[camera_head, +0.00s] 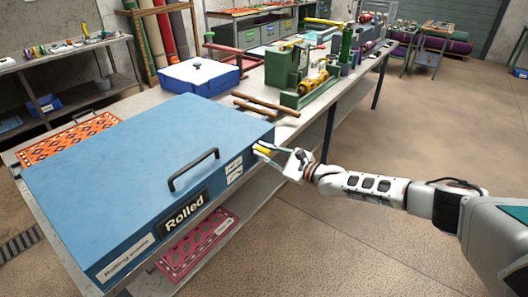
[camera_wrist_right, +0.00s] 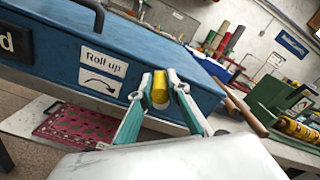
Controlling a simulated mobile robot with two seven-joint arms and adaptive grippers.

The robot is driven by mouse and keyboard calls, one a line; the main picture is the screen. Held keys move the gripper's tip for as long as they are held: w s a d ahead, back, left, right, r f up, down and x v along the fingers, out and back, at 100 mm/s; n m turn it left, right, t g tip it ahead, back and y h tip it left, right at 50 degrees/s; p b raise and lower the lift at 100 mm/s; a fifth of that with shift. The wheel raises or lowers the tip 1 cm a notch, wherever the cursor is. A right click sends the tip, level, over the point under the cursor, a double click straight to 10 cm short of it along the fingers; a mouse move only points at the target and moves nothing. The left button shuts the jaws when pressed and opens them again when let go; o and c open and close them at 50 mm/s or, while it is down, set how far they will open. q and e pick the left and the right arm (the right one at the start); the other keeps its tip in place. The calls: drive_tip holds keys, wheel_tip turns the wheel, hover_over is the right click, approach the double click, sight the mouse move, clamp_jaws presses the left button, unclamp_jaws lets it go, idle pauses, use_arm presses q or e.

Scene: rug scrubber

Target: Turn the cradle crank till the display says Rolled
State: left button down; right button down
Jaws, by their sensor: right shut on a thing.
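The cradle is a large blue box (camera_head: 120,165) with a black handle (camera_head: 194,171) on its lid, lying on the long bench. Its front display (camera_head: 184,209) reads "Rolled". My right gripper (camera_head: 266,151) is at the box's right front corner, shut on a yellow crank knob (camera_wrist_right: 160,88). The knob sits between the fingertips in the right wrist view, beside a "Roll up" label (camera_wrist_right: 103,65) with a curved arrow. The rest of the crank is hidden behind my gripper. My left gripper is not in view.
An orange patterned rug (camera_head: 68,138) lies behind the box, and a pink rug (camera_head: 197,243) is on the shelf below. Wooden rods (camera_head: 262,107), a blue-and-white case (camera_head: 200,74) and a green machine (camera_head: 288,68) stand farther along the bench. The floor to the right is clear.

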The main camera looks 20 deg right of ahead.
drive_tip(key=shift+w, duration=0.1)
drive_tip(key=c, duration=1.9)
unclamp_jaws()
drive_tip(key=v, duration=1.2)
drive_tip(key=shift+d, duration=0.1)
